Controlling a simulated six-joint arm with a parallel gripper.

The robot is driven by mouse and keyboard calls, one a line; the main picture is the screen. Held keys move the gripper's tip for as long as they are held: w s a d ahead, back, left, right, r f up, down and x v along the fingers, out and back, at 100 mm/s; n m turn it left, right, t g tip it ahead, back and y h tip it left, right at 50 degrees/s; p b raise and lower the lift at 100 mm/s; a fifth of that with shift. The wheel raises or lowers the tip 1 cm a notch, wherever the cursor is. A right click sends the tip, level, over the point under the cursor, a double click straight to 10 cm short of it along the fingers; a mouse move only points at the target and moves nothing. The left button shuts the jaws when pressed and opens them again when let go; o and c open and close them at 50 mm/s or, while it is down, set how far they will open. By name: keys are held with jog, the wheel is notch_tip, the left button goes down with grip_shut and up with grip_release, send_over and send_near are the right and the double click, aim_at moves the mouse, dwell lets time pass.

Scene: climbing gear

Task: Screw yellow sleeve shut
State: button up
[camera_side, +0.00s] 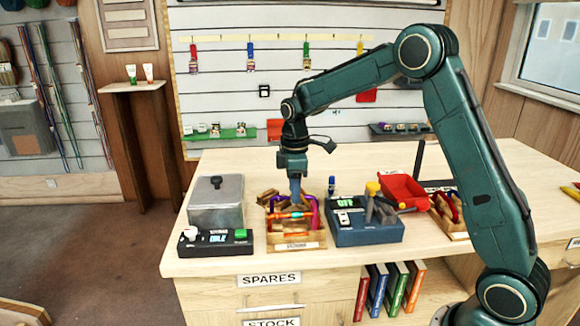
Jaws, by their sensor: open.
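My gripper (295,197) points straight down over a small wooden rack (296,244) near the middle of the workbench. The rack holds purple, orange and blue gear, including an orange rod-like piece (290,215) lying across it and a purple loop (316,211) at its right. My gripper is open, with its fingertips close above or among these pieces; contact cannot be told. I cannot pick out a yellow sleeve for certain, as the pieces are small and partly hidden.
A metal box (216,203) and a black control unit (215,243) stand left of the rack. A blue device (365,231) stands close on its right, with a red bin (402,190) behind. The bench's left back (240,163) is clear.

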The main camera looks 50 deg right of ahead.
jog(key=shift+w+d, duration=0.3)
jog(key=shift+f, duration=1.4)
dwell(0.4)
dwell(0.3)
jog(key=shift+s+a, duration=1)
jog(key=shift+s, duration=0.05)
jog(key=shift+d+r, duration=0.15)
jog(key=shift+r, duration=1.25)
jog(key=shift+w+d, duration=0.9)
jog(key=shift+w, duration=0.05)
dwell(0.6)
